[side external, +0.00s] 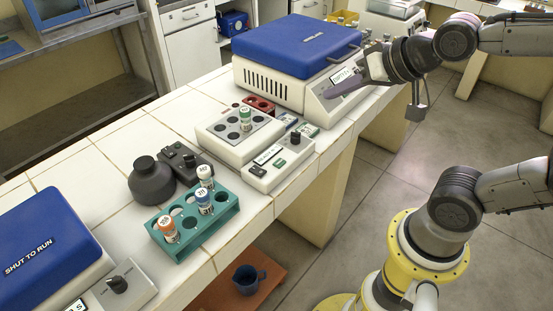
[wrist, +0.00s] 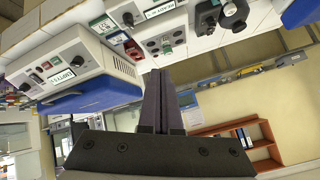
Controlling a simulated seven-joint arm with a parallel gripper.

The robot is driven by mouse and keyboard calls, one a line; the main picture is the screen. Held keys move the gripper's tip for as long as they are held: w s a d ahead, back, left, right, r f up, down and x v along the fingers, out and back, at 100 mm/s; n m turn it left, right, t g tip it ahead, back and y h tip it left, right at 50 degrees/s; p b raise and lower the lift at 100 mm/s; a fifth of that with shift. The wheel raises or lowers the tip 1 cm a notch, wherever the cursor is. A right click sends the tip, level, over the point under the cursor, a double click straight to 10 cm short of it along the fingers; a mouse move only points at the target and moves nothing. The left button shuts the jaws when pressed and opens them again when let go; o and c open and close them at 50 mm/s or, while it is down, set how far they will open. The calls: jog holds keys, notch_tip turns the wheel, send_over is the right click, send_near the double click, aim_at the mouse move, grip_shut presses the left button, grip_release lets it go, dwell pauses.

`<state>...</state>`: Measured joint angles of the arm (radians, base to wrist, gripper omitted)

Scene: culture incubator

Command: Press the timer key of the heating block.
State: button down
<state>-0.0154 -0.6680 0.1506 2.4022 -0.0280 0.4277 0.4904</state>
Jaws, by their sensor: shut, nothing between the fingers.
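The heating block (side external: 228,138) is a white unit with round wells, holding one green-capped tube (side external: 245,116). Its front panel (side external: 280,165) has a small display, a dark key (side external: 257,171), a green key (side external: 281,162) and a black knob (side external: 295,139). I cannot read which key is the timer key. The block also shows in the wrist view (wrist: 150,44), beyond the fingertips. My gripper (side external: 330,91) is shut and empty, in the air in front of the blue-lidded machine, to the right of the block and apart from it. Its dark fingers also show in the wrist view (wrist: 158,74).
The blue-lidded machine (side external: 290,45) stands behind the block. A teal rack (side external: 190,240) with several tubes, a dark round-bodied item (side external: 150,182) and another blue-lidded unit (side external: 45,245) lie leftward. A red rack (side external: 259,104) sits behind the block. The air over its panel is clear.

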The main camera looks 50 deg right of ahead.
jog(key=w+a+f+m, duration=0.2)
jog(key=w+f+m, duration=0.15)
jog(key=w, duration=0.55)
jog(key=y, duration=0.1)
send_over(279, 163)
jog(key=s, duration=0.1)
notch_tip(279, 163, down, 7)
jog(key=shift+r+n, duration=0.15)
jog(key=shift+n, duration=0.3)
jog(key=shift+f, duration=4.4)
jog(key=shift+s, duration=0.1)
jog(key=shift+f, duration=0.4)
